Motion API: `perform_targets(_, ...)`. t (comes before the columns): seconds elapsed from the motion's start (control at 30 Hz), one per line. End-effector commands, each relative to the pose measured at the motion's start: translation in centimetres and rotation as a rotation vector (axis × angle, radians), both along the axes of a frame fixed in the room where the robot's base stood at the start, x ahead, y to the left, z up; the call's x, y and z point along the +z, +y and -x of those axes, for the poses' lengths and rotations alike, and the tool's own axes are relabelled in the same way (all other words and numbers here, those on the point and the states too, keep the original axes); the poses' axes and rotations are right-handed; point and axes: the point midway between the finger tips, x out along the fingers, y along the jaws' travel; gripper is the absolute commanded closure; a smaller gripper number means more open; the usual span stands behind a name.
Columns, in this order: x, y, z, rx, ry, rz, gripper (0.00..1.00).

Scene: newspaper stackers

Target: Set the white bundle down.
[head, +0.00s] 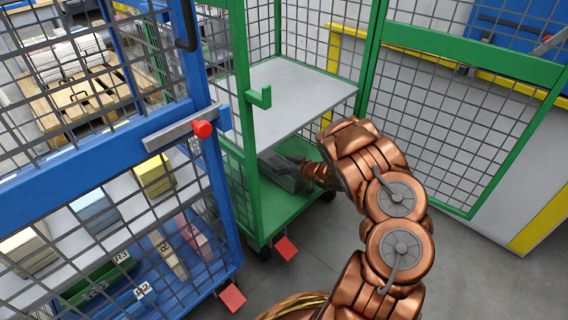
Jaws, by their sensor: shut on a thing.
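My copper arm reaches in from the right, below the grey upper shelf (285,90) of the green mesh cart. My gripper (300,167) is small in the head view, low inside the cart, and shut on a block-shaped bundle (280,174). The bundle looks grey in the shade there; I take it for the white bundle. It is at or just above the green bottom shelf (288,212); I cannot tell whether it touches. My wrist hides part of the jaws and of the bundle's right end.
A blue mesh cart (160,150) with a red-knobbed latch (202,129) stands close at the left, holding several coloured bundles. The green cart's mesh door (460,120) stands open at the right. The upper shelf is bare.

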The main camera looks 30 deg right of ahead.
Motion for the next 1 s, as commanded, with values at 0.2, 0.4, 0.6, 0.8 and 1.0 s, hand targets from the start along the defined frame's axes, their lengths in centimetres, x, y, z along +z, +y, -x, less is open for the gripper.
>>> perform_targets(0.2,0.15,-0.02,-0.10,0.000,-0.005,0.000,0.99)
perform_targets(0.4,-0.20,0.01,-0.09,0.000,-0.005,-0.001,0.99)
perform_targets(0.6,-0.29,0.06,-0.04,0.001,-0.002,-0.001,0.12)
perform_targets(0.8,-0.33,0.07,-0.02,0.001,-0.002,-0.001,0.05)
perform_targets(1.0,-0.26,0.07,-0.02,0.001,-0.001,-0.001,0.05)
